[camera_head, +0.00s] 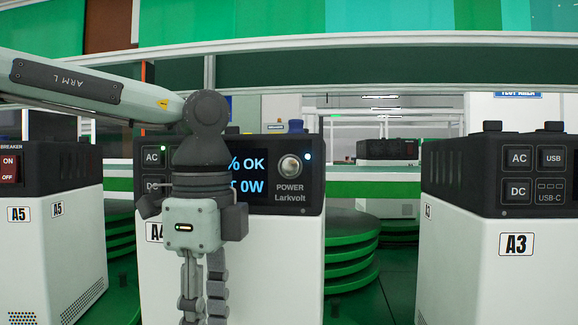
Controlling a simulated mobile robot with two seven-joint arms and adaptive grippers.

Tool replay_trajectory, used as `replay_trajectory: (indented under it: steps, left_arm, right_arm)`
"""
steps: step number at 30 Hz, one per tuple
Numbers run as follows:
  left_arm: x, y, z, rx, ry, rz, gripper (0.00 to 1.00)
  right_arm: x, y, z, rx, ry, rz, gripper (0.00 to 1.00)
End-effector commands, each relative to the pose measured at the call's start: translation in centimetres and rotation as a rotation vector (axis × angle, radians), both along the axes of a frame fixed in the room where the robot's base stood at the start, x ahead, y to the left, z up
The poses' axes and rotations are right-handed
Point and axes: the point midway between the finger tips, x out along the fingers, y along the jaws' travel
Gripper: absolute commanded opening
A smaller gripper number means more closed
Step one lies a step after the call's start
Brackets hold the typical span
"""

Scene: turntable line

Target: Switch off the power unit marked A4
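The middle power unit (278,260) has a white body and a black front panel. Its label (154,232) shows an "A" and part of a "4", with the rest behind my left gripper. A round metal POWER switch (290,167) sits at the panel's right, with a lit light (308,157) beside it. The screen (245,165) is lit, partly covered, and reads "% OK" and "0W". My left gripper (204,312) hangs fingers down in front of the unit, left of and below the switch. Its fingers are close together at the bottom edge; their opening is unclear. My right gripper is out of view.
Unit A5 (55,240) stands at left with a red ON breaker (9,169). Unit A3 (490,265) stands at right. Green stacked discs (350,255) stand behind, between the middle unit and A3. A rail (400,40) crosses above. The space before the POWER switch is clear.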

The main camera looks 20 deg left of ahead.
Motion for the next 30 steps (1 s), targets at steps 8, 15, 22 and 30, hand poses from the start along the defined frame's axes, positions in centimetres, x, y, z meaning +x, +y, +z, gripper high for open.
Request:
replay_trajectory:
  steps: [8, 15, 22, 30]
  left_arm:
    - [0.00, 0.00, 0.00, 0.000, 0.000, 0.000, 0.04]
    - [0.00, 0.00, 0.00, 0.000, 0.000, 0.000, 0.00]
    - [0.00, 0.00, 0.00, 0.000, 0.000, 0.000, 0.00]
    - [0.00, 0.00, 0.00, 0.000, 0.000, 0.000, 0.00]
  right_arm:
    - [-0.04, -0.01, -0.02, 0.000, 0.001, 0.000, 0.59]
    - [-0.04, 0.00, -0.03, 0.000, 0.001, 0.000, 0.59]
    - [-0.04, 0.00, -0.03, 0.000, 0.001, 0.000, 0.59]
    - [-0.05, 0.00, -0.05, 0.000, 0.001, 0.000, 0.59]
